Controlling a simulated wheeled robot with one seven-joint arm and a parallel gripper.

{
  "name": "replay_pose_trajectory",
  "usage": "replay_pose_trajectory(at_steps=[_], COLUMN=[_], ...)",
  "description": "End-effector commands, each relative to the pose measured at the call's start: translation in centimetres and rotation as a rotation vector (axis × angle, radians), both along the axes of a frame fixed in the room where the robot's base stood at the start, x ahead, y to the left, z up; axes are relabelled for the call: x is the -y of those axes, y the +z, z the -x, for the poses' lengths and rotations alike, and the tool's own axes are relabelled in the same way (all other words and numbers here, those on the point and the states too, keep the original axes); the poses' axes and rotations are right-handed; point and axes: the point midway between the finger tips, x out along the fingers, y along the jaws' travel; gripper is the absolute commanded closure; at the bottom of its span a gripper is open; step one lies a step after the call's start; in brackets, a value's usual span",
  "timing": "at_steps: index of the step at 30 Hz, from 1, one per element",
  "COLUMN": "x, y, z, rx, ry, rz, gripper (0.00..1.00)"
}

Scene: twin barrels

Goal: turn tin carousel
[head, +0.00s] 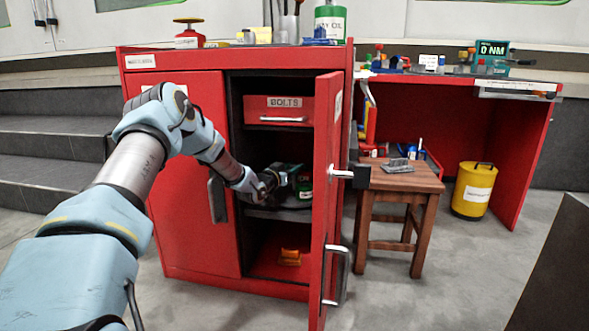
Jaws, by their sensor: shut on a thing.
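The tin carousel (292,214) stands on the middle shelf inside the open red cabinet, with a grey round plate and dark green tins (304,181) on it. My gripper (272,180) reaches in through the doorway and is shut at the left side of the carousel's load. The fingertips are small and dark here, so the exact part they hold is hard to make out. The far side of the carousel is hidden by the tins and the open door.
The red cabinet door (326,200) stands open to the right of my arm. A bolts drawer (279,105) is above the carousel, and an orange object (290,256) lies on the cabinet floor. A wooden stool (404,185) stands to the right.

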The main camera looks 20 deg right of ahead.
Motion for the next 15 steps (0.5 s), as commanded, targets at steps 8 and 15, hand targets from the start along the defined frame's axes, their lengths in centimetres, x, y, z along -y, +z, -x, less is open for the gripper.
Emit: replay_pose_trajectory(at_steps=[8,15], x=[0.13,0.09], y=[0.22,0.13], z=[0.03,0.05], rx=[0.001,0.001], ry=[-0.006,-0.005], rz=[0.002,0.001], gripper=[1.0,0.39])
